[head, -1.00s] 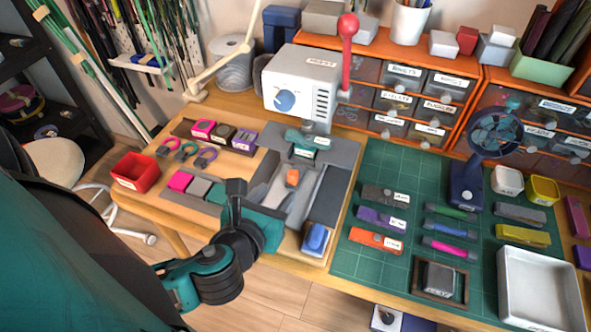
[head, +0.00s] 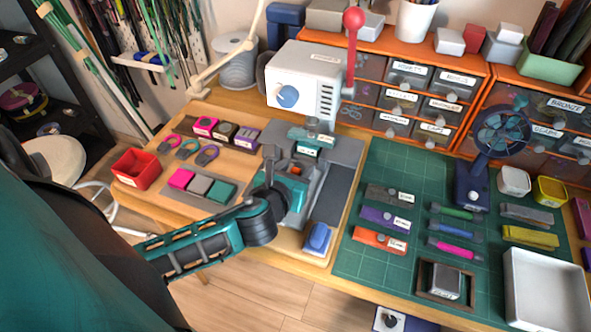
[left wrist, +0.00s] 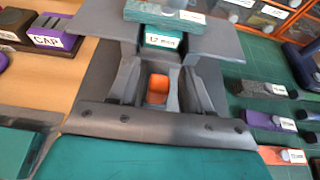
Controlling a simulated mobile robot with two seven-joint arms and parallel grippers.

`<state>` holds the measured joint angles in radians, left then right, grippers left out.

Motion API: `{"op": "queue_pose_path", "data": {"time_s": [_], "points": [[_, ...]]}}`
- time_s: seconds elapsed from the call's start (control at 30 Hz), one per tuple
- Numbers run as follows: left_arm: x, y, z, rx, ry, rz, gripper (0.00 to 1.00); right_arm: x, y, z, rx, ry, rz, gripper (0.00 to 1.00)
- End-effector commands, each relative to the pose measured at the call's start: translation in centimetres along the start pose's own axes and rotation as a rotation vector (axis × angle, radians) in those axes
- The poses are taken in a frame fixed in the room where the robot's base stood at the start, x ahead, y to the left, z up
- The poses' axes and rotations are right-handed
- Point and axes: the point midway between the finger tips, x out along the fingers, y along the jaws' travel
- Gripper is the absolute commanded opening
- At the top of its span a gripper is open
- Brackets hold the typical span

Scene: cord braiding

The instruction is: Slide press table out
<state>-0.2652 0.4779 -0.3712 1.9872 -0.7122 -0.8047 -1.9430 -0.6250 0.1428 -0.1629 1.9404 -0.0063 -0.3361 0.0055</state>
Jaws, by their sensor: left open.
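The press (head: 302,82) is a white-grey machine with a blue dial and a red-knobbed lever. Below its head is a teal block (head: 311,143), whose label reads 12 mm in the left wrist view (left wrist: 163,40). The grey press table lies in front, and a small orange piece (left wrist: 157,88) rests on it. My left gripper (head: 298,172) is over this table, pointing toward the press. In the left wrist view its two grey fingers (left wrist: 160,75) are apart, with the orange piece between them. Contact with the table cannot be told. My right gripper is out of view.
A blue block (head: 317,238) sits at the bench's front edge, right of my left gripper. A red bin (head: 137,170) and a tray of coloured blocks (head: 200,188) are to the left. A green mat (head: 372,262) with labelled tools and a small fan (head: 480,165) are to the right.

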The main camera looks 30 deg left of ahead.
Motion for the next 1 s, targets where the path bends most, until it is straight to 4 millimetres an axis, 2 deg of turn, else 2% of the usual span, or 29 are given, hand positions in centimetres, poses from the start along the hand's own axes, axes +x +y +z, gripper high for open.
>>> {"op": "queue_pose_path", "data": {"time_s": [0.17, 0.7, 0.87, 1.0], "points": [[0.0, 0.0, 0.0, 0.000, 0.000, 0.000, 0.49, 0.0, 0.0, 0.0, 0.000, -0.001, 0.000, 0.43], [0.0, 0.0, 0.0, -0.001, 0.000, 0.000, 0.00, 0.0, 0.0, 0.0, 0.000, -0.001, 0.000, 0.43], [-0.2, 0.0, 0.0, 0.000, 0.000, 0.000, 0.00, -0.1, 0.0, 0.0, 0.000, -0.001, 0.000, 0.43], [-1.4, 0.0, -0.5, 0.001, 0.004, 0.000, 0.00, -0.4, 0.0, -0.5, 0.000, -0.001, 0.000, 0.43]]}}
